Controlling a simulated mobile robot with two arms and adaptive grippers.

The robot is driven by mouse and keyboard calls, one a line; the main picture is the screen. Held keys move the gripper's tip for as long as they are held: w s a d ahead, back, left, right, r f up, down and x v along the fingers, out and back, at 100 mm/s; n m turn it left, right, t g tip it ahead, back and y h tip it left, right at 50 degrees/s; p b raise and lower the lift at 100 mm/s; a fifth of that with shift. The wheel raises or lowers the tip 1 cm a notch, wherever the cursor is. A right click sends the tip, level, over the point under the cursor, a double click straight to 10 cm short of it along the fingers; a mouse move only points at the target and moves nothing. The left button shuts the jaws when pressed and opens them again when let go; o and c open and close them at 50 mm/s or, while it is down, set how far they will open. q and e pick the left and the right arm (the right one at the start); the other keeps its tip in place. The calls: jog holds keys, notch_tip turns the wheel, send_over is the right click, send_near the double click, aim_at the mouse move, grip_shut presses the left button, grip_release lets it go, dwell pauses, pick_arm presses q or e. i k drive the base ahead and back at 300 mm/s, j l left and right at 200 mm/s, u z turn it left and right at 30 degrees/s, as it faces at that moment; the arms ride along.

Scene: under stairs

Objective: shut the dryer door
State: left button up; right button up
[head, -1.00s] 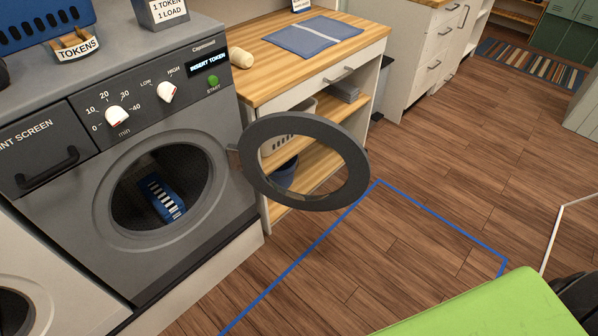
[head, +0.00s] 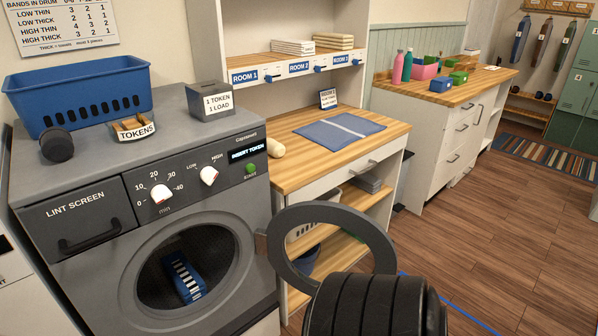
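The grey dryer (head: 250,213) stands at the left in the head view. Its ring-shaped door (head: 287,222) is swung open to the right, away from the round drum opening. A blue item with white stripes (head: 184,277) lies inside the drum. A black ribbed part of my arm (head: 375,305) is at the bottom, in front of the door's lower right part and hiding it. I cannot tell whether it touches the door. Neither gripper's fingers show.
A blue basket (head: 80,96), a tokens holder (head: 133,130) and a grey token box (head: 211,101) sit on the dryer. A wooden counter (head: 290,165) with shelves stands right behind the door. Open wooden floor (head: 480,235) lies to the right.

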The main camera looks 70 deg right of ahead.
aim_at(269, 242)
jog(key=k+l+u, duration=0.1)
jog(key=l, duration=0.3)
jog(key=k+l+u, duration=0.15)
jog(key=l, duration=0.2)
jog(key=k+l+u, duration=0.1)
jog(key=l, duration=0.3)
jog(key=k+l+u, duration=0.15)
jog(key=l, duration=0.2)
jog(key=k+l+u, duration=0.1)
jog(key=k+l, duration=0.35)
jog(key=l, duration=0.15)
jog(key=k+l, duration=0.15)
jog(key=l, duration=0.2)
jog(key=k+l, duration=0.2)
jog(key=l, duration=0.15)
jog(key=k+l, duration=0.2)
jog(key=l, duration=0.2)
jog(key=k+l, duration=0.15)
jog(key=l, duration=0.2)
jog(key=k+l, duration=0.2)
jog(key=l, duration=0.15)
